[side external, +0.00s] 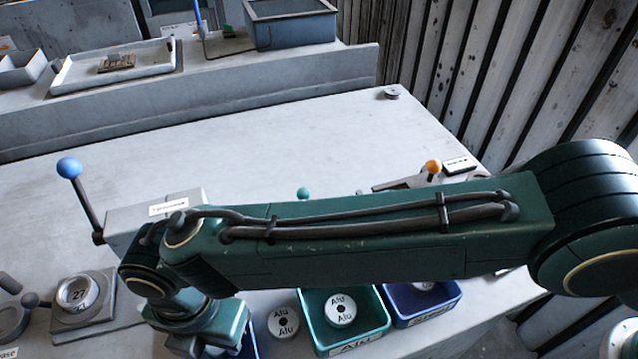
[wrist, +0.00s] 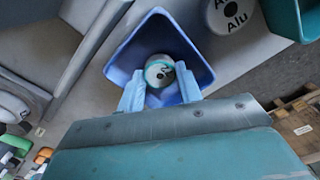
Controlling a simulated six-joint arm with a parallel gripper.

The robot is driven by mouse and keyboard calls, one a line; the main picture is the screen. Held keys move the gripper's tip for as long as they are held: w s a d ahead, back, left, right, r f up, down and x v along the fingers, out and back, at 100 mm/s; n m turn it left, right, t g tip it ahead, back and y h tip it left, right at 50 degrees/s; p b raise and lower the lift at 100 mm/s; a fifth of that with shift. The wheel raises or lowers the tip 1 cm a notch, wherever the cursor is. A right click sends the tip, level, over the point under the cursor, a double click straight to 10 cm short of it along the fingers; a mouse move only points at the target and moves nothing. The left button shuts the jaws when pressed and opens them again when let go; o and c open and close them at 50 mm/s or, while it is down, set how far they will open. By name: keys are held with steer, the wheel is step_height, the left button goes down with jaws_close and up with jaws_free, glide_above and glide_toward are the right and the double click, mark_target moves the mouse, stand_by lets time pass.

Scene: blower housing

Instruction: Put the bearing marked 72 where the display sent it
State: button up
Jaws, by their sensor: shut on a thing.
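In the wrist view my gripper (wrist: 160,84) has its pale blue fingers on both sides of a round, pale bearing (wrist: 158,66) with a teal band, and is shut on it. Its dark marking is partly hidden and I cannot read it. The bearing is over or inside a blue bin (wrist: 196,45); I cannot tell whether it touches the bottom. In the side view a ring-shaped bearing (side external: 76,293) that reads 27 sits on a grey block at the left. My fingertips are out of sight there. I cannot make out a display.
A disc marked Alu (side external: 283,322) lies beside a teal bin (side external: 379,327) labelled Alu, which holds another such disc (side external: 340,309). A darker blue bin (side external: 440,306) stands to its right. A blue-knobbed lever (side external: 69,168) rises at the left. The table's far middle is clear.

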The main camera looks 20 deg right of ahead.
steer(key=shift+f, duration=0.15)
steer(key=o, duration=1.2)
step_height(320, 180, up, 12)
steer(key=shift+r, duration=0.2)
stand_by(0.5)
